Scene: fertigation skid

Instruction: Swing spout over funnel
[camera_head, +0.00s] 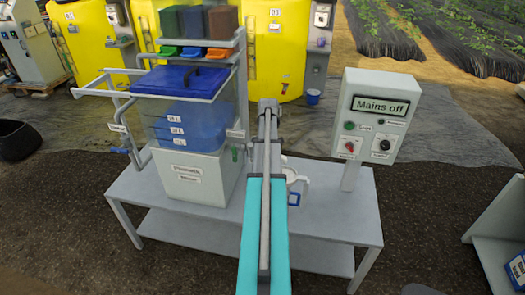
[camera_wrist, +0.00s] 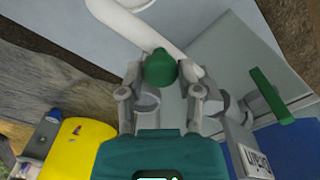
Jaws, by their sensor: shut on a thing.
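In the wrist view, my gripper (camera_wrist: 162,92) has its two fingers closed around a green knob (camera_wrist: 160,68). The knob sits on a white spout pipe (camera_wrist: 185,42) that runs from the upper left toward the tank side at right. A white round part (camera_wrist: 134,4), possibly the funnel, is cut off at the top edge beyond the pipe. In the head view, a white ring-shaped part (camera_head: 291,177) shows just right of my arm, above the bench. My arm hides the gripper and most of the spout there.
A clear tank with a blue lid (camera_head: 180,82) stands on the bench (camera_head: 325,220), left of my arm. A green lever (camera_wrist: 268,92) is right of my gripper. A "Mains off" control box (camera_head: 368,115) stands at right. Yellow tanks (camera_head: 270,45) are behind.

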